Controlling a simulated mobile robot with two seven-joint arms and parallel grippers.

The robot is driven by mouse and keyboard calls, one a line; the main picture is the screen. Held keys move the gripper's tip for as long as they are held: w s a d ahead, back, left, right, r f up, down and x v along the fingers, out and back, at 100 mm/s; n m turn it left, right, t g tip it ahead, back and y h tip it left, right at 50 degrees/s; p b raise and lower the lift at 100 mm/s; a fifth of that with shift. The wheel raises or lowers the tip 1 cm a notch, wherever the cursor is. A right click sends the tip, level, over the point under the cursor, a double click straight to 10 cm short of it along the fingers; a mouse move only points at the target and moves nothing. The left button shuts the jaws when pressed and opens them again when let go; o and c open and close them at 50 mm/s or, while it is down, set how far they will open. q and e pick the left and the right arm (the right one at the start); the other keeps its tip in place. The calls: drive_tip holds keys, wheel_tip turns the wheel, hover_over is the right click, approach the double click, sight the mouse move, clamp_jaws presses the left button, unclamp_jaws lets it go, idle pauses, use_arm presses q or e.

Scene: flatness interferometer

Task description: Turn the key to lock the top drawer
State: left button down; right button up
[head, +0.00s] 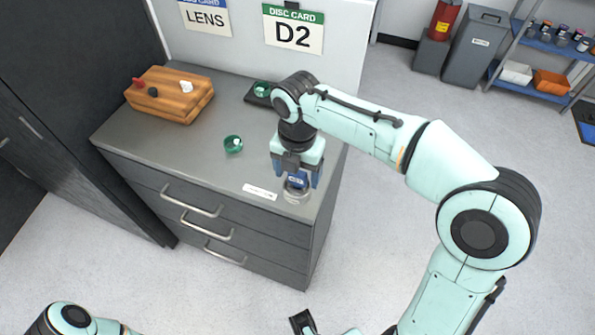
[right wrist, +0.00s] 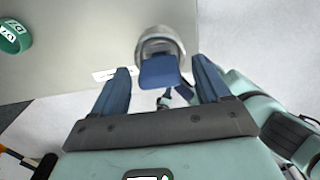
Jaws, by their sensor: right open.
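The lock is a round silver housing (head: 296,195) on the front right corner of the grey cabinet's top (head: 180,145). A blue key (right wrist: 160,72) stands out of the silver lock (right wrist: 160,40) in the right wrist view. My right gripper (head: 296,179) points down over it and is open, with one finger on each side of the key and gaps visible in the right wrist view (right wrist: 163,74). The top drawer (head: 175,193) below looks closed.
A white label strip (head: 260,192) lies left of the lock. A green ring-shaped piece (head: 233,144) and a dark tray with another green piece (head: 262,89) are on the top. A wooden block (head: 170,95) stands at the back left. Cards hang behind.

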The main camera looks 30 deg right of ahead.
use_arm(q)
drive_tip(key=r+p, duration=0.1)
drive_tip(key=w+r+p, duration=0.1)
drive_tip(key=r+p, duration=0.1)
drive_tip(key=shift+r, duration=0.2)
use_arm(e)
wheel_tip(320, 180, up, 13)
drive_tip(key=shift+f, duration=0.2)
use_arm(q)
drive_tip(key=shift+r, duration=0.1)
use_arm(e)
drive_tip(key=shift+r, duration=0.1)
use_arm(q)
drive_tip(key=w+r+p, duration=0.5)
drive_tip(key=r+p, duration=0.1)
drive_tip(key=r, duration=0.1)
drive_tip(key=shift+r+t, duration=0.3)
drive_tip(key=shift+t, duration=0.1)
use_arm(e)
wheel_tip(320, 180, up, 8)
use_arm(q)
drive_tip(key=shift+s, duration=0.15)
